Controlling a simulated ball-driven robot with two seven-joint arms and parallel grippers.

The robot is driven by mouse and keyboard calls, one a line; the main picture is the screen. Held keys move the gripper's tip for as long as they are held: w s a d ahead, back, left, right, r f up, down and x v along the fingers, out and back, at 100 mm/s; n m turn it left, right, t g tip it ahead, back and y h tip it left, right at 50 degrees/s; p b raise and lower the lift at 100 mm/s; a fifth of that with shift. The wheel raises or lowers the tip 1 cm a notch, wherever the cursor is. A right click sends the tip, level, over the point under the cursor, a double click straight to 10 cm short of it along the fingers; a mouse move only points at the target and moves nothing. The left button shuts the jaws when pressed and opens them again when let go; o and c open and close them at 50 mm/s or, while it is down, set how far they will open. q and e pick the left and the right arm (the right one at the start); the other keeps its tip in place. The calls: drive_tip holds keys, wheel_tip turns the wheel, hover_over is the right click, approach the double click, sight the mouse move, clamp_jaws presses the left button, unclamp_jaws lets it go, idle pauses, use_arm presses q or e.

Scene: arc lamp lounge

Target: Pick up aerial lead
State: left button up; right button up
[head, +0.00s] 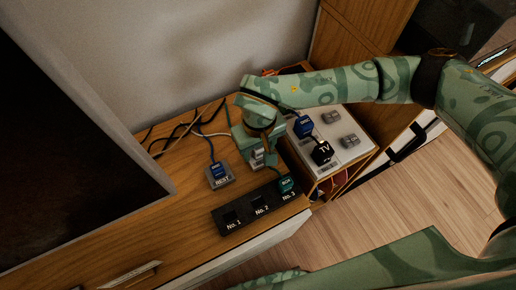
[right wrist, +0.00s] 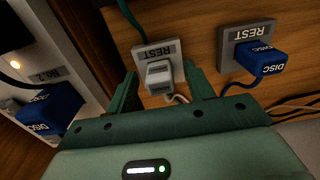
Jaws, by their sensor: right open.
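A light grey plug (right wrist: 158,76) sits on a grey block marked REST (right wrist: 165,48) on the wooden cabinet top. I take it for the aerial lead, but no label on it can be read. In the head view the plug (head: 257,154) is partly hidden under my right gripper (head: 262,160). In the right wrist view my right gripper (right wrist: 160,85) is open, with one finger on each side of the plug. There are gaps between the fingers and the plug, so it is not held. My left gripper is not in view.
A blue DISC plug (right wrist: 262,62) sits on another REST block (head: 222,183). A black socket strip (head: 247,214) holds a teal plug (head: 286,184) at No. 3. A white box (head: 347,146) with blue and black TV plugs (head: 322,152) stands right. A dark screen (head: 70,140) fills the left.

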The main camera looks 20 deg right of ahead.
drive_tip(key=c, duration=1.1)
drive_tip(key=shift+c, duration=0.2)
